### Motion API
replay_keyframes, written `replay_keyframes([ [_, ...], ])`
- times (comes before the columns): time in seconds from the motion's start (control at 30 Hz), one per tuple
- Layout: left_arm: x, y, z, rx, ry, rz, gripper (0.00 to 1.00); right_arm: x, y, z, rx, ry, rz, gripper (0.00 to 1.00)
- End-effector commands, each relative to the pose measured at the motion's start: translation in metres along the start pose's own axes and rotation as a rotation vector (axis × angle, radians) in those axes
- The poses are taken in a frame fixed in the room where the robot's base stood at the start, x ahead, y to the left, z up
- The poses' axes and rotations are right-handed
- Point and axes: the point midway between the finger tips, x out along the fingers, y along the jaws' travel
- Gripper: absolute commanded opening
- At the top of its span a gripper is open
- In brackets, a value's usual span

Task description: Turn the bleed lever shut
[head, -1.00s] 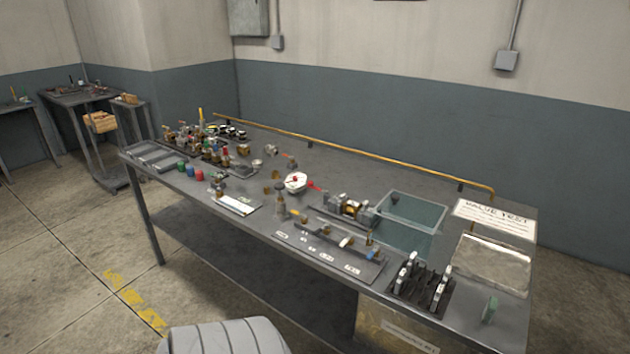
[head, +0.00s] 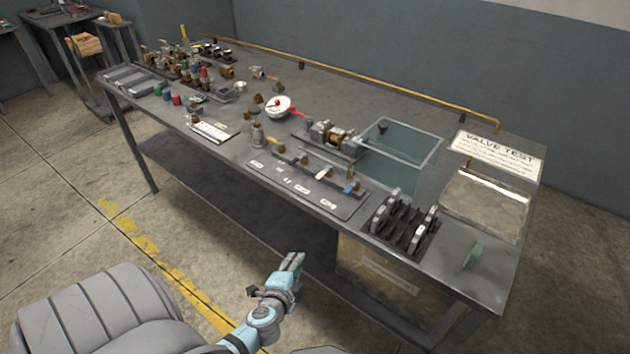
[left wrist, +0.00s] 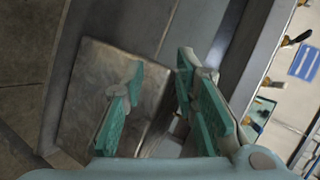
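A flat grey valve board (head: 335,208) lies along the front of the bench, with a row of small fittings that have yellow, white and blue handles and white labels. A blue lever (head: 349,187) stands at its right end. The labels are too small to read, so I cannot tell which is the bleed lever. My left gripper (head: 290,262) is in front of the bench edge, apart from the board. In the left wrist view its green finger pads (left wrist: 165,100) stand apart with nothing between them. My right gripper is not in view.
A clamped valve (head: 333,137) and a clear water tank (head: 400,145) stand behind the board. A dark rack (head: 404,222) is to its right, near a VALVE TEST sign (head: 497,151). Several fittings crowd the bench's left end. The floor before the bench is clear.

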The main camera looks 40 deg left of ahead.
Motion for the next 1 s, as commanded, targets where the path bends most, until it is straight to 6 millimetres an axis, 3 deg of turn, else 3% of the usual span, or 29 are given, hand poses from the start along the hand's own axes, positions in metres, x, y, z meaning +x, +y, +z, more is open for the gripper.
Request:
replay_keyframes([
  [0.03, -0.002, -0.043, -0.016, 0.070, 0.033, -0.133, 0.27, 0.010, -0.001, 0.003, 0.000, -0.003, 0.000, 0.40],
  [0.1, -0.015, -0.101, -0.035, 0.154, 0.056, -0.299, 0.27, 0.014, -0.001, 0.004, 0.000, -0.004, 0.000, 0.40],
  [0.2, -0.030, -0.145, -0.049, 0.211, 0.065, -0.426, 0.27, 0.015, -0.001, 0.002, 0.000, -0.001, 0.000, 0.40],
  [0.37, -0.015, -0.165, -0.055, 0.224, 0.065, -0.452, 0.27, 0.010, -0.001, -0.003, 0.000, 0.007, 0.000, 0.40],
  [0.7, 0.070, -0.201, -0.065, 0.221, 0.066, -0.448, 0.27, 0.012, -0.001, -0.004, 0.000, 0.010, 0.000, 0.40],
  [0.83, 0.087, -0.208, -0.068, 0.222, 0.067, -0.447, 0.27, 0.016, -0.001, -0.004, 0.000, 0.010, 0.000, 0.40],
  [1.0, 0.095, -0.213, -0.069, 0.221, 0.067, -0.446, 0.27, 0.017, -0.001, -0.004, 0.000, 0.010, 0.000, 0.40],
])
